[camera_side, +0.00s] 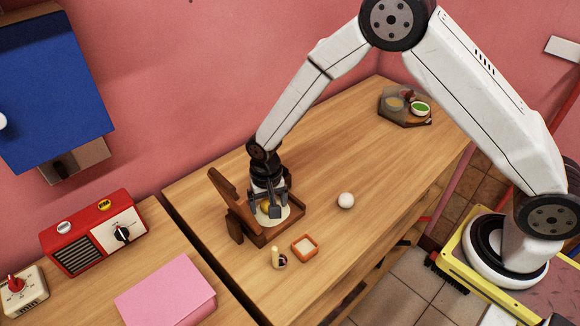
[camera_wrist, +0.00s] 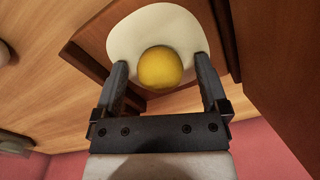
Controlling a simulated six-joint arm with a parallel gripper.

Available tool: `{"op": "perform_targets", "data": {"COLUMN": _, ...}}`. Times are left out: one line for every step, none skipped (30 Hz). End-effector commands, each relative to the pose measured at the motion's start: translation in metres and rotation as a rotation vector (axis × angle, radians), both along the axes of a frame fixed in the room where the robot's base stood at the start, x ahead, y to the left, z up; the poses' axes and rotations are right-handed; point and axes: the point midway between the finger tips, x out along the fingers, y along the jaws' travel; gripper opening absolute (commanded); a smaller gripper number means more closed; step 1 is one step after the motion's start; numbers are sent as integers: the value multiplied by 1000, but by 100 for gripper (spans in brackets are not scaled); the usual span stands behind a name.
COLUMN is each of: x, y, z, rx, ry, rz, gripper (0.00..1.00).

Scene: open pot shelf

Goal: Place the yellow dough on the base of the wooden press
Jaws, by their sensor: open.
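The yellow dough (camera_wrist: 160,67) is a round ball. In the wrist view it sits over the pale round disc (camera_wrist: 128,32) on the base of the wooden press (camera_wrist: 85,62). My gripper (camera_wrist: 162,65) is open, with one finger on each side of the dough and a gap showing beside it. In the side view my gripper (camera_side: 272,208) points down into the press, whose lid (camera_side: 228,195) stands raised at the left. The dough (camera_side: 265,206) is partly hidden by the fingers there. I cannot tell for certain whether it touches the disc.
A white ball (camera_side: 346,200) lies on the wooden table right of the press. A small orange square dish (camera_side: 305,247) and a small wooden item (camera_side: 277,258) stand in front. A tray with bowls (camera_side: 404,106) is at the far end. The table's middle is clear.

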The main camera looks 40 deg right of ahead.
Motion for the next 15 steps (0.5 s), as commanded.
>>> {"op": "perform_targets", "data": {"x": 0, "y": 0, "z": 2, "rx": 0, "ry": -1, "rz": 0, "gripper": 94}}
{"op": "perform_targets", "data": {"x": 0, "y": 0, "z": 4, "rx": 1, "ry": -1, "rz": 0, "gripper": 94}}
{"op": "perform_targets", "data": {"x": 0, "y": 0, "z": 7, "rx": 1, "ry": -1, "rz": 0, "gripper": 94}}
{"op": "perform_targets", "data": {"x": 1, "y": 0, "z": 9, "rx": 1, "ry": -3, "rz": 0, "gripper": 94}}
{"op": "perform_targets", "data": {"x": 1, "y": 0, "z": 11, "rx": 1, "ry": -3, "rz": 0, "gripper": 94}}
{"op": "perform_targets", "data": {"x": 1, "y": 0, "z": 15, "rx": 1, "ry": -3, "rz": 0, "gripper": 94}}
{"op": "perform_targets", "data": {"x": 1, "y": 0, "z": 18, "rx": 1, "ry": -3, "rz": 0, "gripper": 94}}
{"op": "perform_targets", "data": {"x": 1, "y": 0, "z": 21, "rx": 1, "ry": -3, "rz": 0, "gripper": 94}}
{"op": "perform_targets", "data": {"x": 1, "y": 0, "z": 26, "rx": 1, "ry": -3, "rz": 0, "gripper": 94}}
{"op": "perform_targets", "data": {"x": 1, "y": 0, "z": 30, "rx": 1, "ry": -4, "rz": 0, "gripper": 94}}
{"op": "perform_targets", "data": {"x": 1, "y": 0, "z": 34, "rx": 2, "ry": -4, "rz": 0, "gripper": 94}}
{"op": "perform_targets", "data": {"x": 1, "y": 0, "z": 40, "rx": 1, "ry": -3, "rz": 0, "gripper": 94}}
{"op": "perform_targets", "data": {"x": 1, "y": 0, "z": 44, "rx": 1, "ry": -3, "rz": 0, "gripper": 94}}
{"op": "perform_targets", "data": {"x": 1, "y": 0, "z": 49, "rx": 2, "ry": -4, "rz": 0, "gripper": 94}}
{"op": "perform_targets", "data": {"x": 1, "y": 0, "z": 55, "rx": 1, "ry": -4, "rz": 0, "gripper": 94}}
